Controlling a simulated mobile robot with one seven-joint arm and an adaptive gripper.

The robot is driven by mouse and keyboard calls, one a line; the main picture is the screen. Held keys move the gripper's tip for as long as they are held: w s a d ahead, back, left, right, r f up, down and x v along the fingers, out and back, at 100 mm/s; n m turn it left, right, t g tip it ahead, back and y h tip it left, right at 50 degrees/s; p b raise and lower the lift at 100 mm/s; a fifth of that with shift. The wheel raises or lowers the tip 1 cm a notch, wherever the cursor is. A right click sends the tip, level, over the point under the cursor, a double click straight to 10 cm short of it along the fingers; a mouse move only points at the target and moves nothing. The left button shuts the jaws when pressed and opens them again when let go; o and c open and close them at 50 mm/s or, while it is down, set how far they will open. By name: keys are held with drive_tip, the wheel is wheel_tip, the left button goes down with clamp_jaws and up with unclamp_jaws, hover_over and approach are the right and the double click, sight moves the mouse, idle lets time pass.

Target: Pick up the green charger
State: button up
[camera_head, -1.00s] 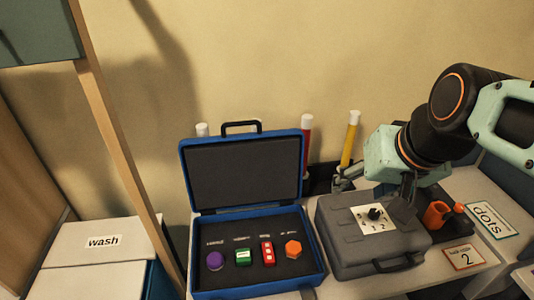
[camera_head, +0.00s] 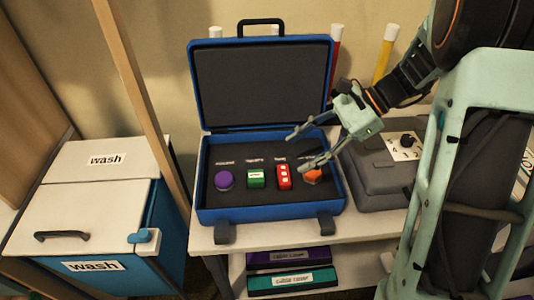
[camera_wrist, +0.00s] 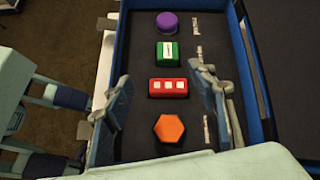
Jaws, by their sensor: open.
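The green charger (camera_head: 256,178) is a small green block with a white label. It lies in the open blue case (camera_head: 268,211), between a purple round piece (camera_head: 224,180) and a red block (camera_head: 283,177). It also shows in the wrist view (camera_wrist: 167,51), beyond the red block. My gripper (camera_head: 306,151) is open and empty over the right part of the case. In the wrist view its fingers (camera_wrist: 160,103) stand on either side of the row, around the red block and the orange hexagon, with the green charger farther out.
An orange hexagon (camera_head: 312,176) lies at the right end of the row. The case lid (camera_head: 262,85) stands upright behind. A grey case with a dial (camera_head: 380,180) is close on the right.

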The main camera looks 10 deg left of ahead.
drive_tip(key=a+r+m+y, duration=0.1)
drive_tip(key=a+m+y, duration=0.2)
drive_tip(key=y, duration=0.1)
drive_tip(key=b, duration=0.2)
approach(255, 175)
drive_tip(key=shift+w+a+f+g, duration=0.1)
drive_tip(key=shift+a+f+g, duration=0.3)
drive_tip(key=shift+a, duration=0.65)
drive_tip(key=x, duration=0.6)
drive_tip(key=shift+f, duration=0.15)
drive_tip(key=shift+c, duration=0.4)
drive_tip(key=c, duration=1.2)
